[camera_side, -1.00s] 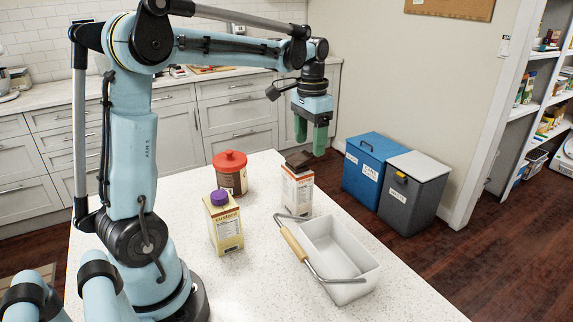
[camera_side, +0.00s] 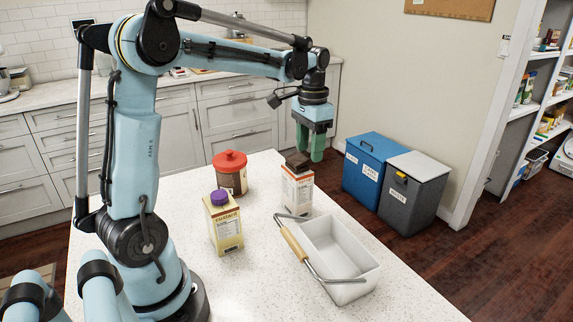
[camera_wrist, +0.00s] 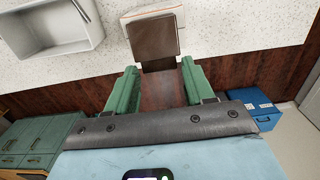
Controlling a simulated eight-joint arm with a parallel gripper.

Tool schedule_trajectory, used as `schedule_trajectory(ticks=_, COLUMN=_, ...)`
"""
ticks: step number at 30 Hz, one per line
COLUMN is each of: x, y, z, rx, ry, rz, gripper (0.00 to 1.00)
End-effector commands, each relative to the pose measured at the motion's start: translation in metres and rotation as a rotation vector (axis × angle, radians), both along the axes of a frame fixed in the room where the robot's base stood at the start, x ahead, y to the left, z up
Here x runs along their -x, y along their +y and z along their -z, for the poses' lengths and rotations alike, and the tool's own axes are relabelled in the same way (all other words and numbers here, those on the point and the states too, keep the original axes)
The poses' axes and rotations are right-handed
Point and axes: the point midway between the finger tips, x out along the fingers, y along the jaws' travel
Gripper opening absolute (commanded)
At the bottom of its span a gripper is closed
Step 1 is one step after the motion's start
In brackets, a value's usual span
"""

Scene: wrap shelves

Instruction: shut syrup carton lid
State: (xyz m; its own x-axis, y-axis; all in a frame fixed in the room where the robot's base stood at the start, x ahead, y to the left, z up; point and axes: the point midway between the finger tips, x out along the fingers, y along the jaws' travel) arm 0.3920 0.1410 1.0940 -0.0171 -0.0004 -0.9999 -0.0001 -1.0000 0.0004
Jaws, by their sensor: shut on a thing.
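The syrup carton (camera_side: 297,192) stands upright on the counter, white with an orange-red label. Its dark brown lid (camera_side: 298,161) is tilted at the top; how far open it is cannot be told. In the wrist view the carton (camera_wrist: 152,14) shows behind the brown lid (camera_wrist: 152,38). My gripper (camera_side: 309,150) points down right at the lid, its green fingers on the lid's near side. The fingers hide part of the lid in the side view.
A white tray (camera_side: 372,272) with a wooden-handled bar stands close in front of the carton. A yellow carton with a purple cap (camera_side: 224,226) and a red-lidded canister (camera_side: 231,177) stand to the left. Blue (camera_side: 371,160) and grey (camera_side: 413,188) bins stand beyond the counter.

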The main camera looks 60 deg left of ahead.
Motion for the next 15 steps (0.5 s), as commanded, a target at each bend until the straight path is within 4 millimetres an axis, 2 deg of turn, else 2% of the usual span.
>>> schedule_trajectory(ticks=15, x=-0.008, y=0.000, z=0.013, rx=-0.001, ry=0.239, rz=0.000, gripper=0.22)
